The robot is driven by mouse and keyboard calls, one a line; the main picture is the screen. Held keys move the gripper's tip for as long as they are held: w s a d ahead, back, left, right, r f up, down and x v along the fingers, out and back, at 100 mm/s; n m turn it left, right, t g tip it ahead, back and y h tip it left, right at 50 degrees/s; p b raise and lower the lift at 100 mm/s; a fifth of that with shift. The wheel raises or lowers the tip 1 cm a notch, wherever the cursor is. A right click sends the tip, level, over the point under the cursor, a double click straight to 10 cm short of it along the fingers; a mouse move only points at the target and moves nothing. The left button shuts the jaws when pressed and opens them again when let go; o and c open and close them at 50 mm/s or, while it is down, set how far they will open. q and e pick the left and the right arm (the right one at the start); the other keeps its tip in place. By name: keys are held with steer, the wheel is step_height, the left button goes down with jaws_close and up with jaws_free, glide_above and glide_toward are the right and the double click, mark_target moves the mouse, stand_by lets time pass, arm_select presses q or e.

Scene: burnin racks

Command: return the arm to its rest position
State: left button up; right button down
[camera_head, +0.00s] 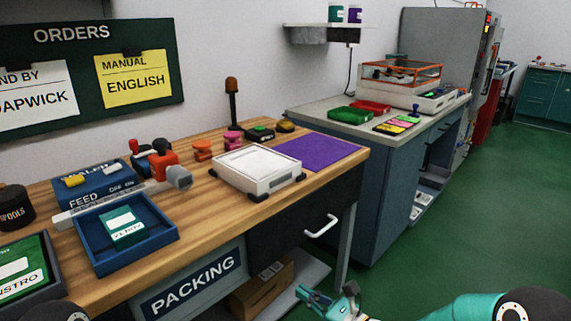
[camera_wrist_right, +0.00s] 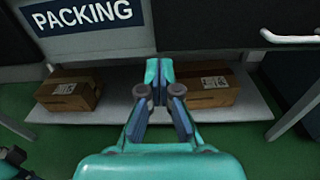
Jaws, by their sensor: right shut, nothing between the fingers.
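My right gripper (camera_head: 322,299) shows at the bottom of the head view, low in front of the packing bench, with my teal arm coming in from the right. In the right wrist view the gripper (camera_wrist_right: 159,72) has its fingertips together and nothing between them. It points at the lower shelf (camera_wrist_right: 150,115) under the bench, seen behind the fingers. Whether the fingers touch anything there is not clear, but no contact shows.
The wooden packing bench (camera_head: 218,222) holds a blue tray (camera_head: 158,252), a white box (camera_head: 256,170) and a purple mat (camera_head: 318,151). Its drawer handle (camera_head: 322,227) sticks out near my right gripper. Cardboard boxes (camera_wrist_right: 68,95) lie on the shelf. Green floor (camera_head: 460,220) is clear at right.

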steer(key=s+a+f+n+g+h, duration=0.1)
steer(key=s+f+n+g, duration=0.55)
steer(key=s, duration=0.55)
steer(key=s+a+f+n+g+h, duration=0.15)
steer(key=s+f+n+g, duration=0.25)
steer(key=s+f+g, duration=0.5)
steer(key=s+d+f+n+t+h, duration=0.2)
steer(key=s+d+f+n+h, duration=0.4)
steer(key=s+d+f+n, duration=0.45)
steer(key=w+a+r+n+t+p, duration=0.1)
steer(key=w+r+n+t+p, duration=0.1)
steer(key=w+n, duration=0.2)
step_height(320, 180, up, 23)
steer(key=p, duration=2.3)
steer(key=shift+s+a+f, duration=0.15)
steer(key=shift+s, duration=0.05)
